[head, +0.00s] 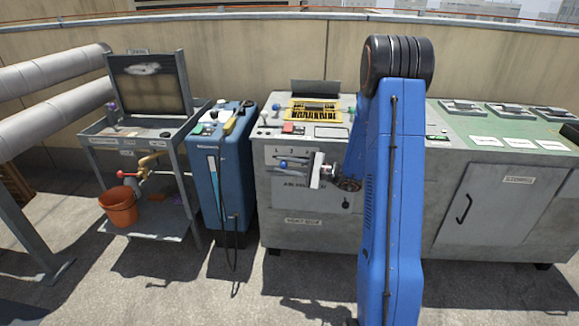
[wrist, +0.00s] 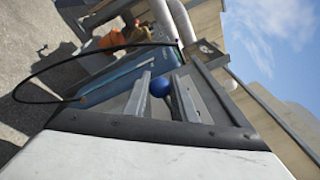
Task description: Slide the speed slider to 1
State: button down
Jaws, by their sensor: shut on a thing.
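The speed slider's blue knob (head: 283,164) is on the front face of the grey cabinet (head: 330,238), below a row of printed numerals. It sits near the left end of that row, close to the 1; its exact alignment is too small to tell. My gripper (head: 289,165) reaches it from the right and is shut on it. In the wrist view the blue knob (wrist: 160,86) shows between the two grey fingers of my gripper (wrist: 161,92). The slider's slot is mostly hidden by the gripper.
A blue unit (head: 221,180) stands just left of the cabinet. Further left is a grey cart (head: 155,226) with an orange bucket (head: 119,207). The cabinet top carries a yellow-framed panel (head: 312,111). My blue arm hides part of the cabinet.

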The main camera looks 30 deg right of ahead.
jog(key=shift+s+a+x, duration=0.15)
jog(key=shift+x, duration=0.75)
jog(key=shift+s+a+x, duration=0.1)
jog(key=shift+s+x, duration=0.05)
jog(key=shift+x, duration=0.75)
jog(key=shift+a, duration=0.1)
jog(key=c, duration=1.5)
grip_release()
jog(key=shift+w+a, duration=0.15)
jog(key=shift+o, duration=0.2)
jog(key=v, duration=1.7)
jog(key=shift+s+d, duration=0.2)
jog(key=shift+d, duration=0.05)
